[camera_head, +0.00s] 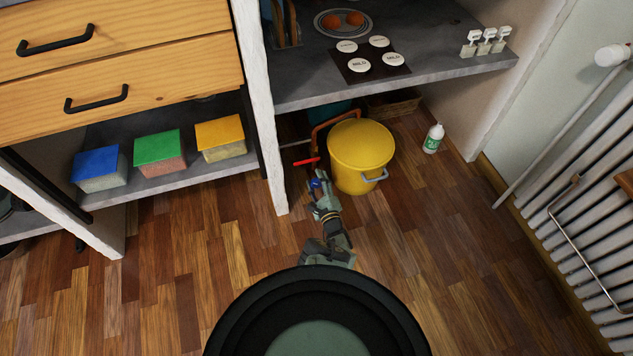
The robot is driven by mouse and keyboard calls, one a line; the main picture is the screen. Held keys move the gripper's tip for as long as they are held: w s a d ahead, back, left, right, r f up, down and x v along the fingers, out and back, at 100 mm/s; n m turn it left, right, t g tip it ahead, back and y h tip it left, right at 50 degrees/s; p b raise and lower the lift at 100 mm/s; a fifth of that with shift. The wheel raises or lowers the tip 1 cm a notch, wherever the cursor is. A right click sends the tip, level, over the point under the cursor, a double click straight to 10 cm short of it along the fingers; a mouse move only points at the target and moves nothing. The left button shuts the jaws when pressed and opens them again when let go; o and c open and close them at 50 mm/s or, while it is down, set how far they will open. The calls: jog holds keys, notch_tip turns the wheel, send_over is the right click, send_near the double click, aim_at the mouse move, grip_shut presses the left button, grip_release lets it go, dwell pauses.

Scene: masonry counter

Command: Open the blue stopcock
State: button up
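The blue stopcock (316,184) shows as a small blue patch low in the opening under the counter, just left of the yellow bin. My gripper (321,186) reaches up to it from below, and its fingertips overlap the blue part. Most of the stopcock is hidden behind the fingers. I cannot tell whether they touch it or close around it. A red lever (306,161) sticks out just above and to the left of my gripper.
A yellow lidded bin (361,150) stands close to the right of my gripper. A copper-coloured pipe (328,120) runs behind it. A white counter post (262,110) stands to the left. A white bottle (433,138) stands farther right. The wooden floor in front is clear.

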jog(key=o, duration=0.4)
